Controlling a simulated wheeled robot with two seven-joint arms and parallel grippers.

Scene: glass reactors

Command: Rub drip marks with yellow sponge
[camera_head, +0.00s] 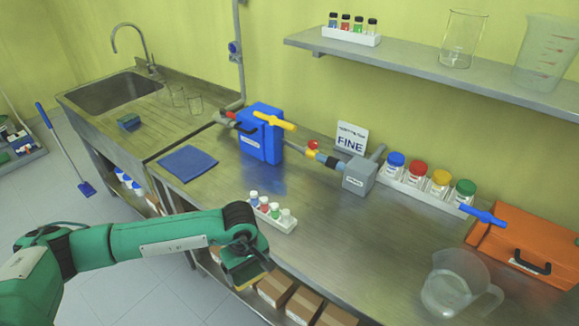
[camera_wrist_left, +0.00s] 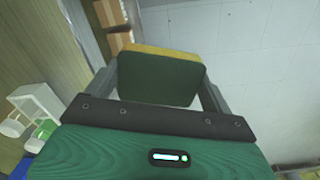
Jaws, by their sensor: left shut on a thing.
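My left gripper (camera_head: 246,266) is shut on a yellow sponge (camera_head: 250,278) near the front edge of the steel bench. The left wrist view shows the sponge (camera_wrist_left: 160,80) between the two fingers (camera_wrist_left: 158,88), its dark green face towards the camera and a thin yellow edge showing. In that view the sponge hangs over the floor, apart from the bench top. I cannot make out any drip marks in either view. My right gripper is not in view.
A white rack of small bottles (camera_head: 272,215) stands just behind my left gripper. A blue cloth (camera_head: 187,163), a blue box (camera_head: 262,134), a grey block (camera_head: 359,177), a clear jug (camera_head: 452,290) and an orange case (camera_head: 525,245) stand on the bench. Cardboard boxes (camera_head: 303,304) sit below.

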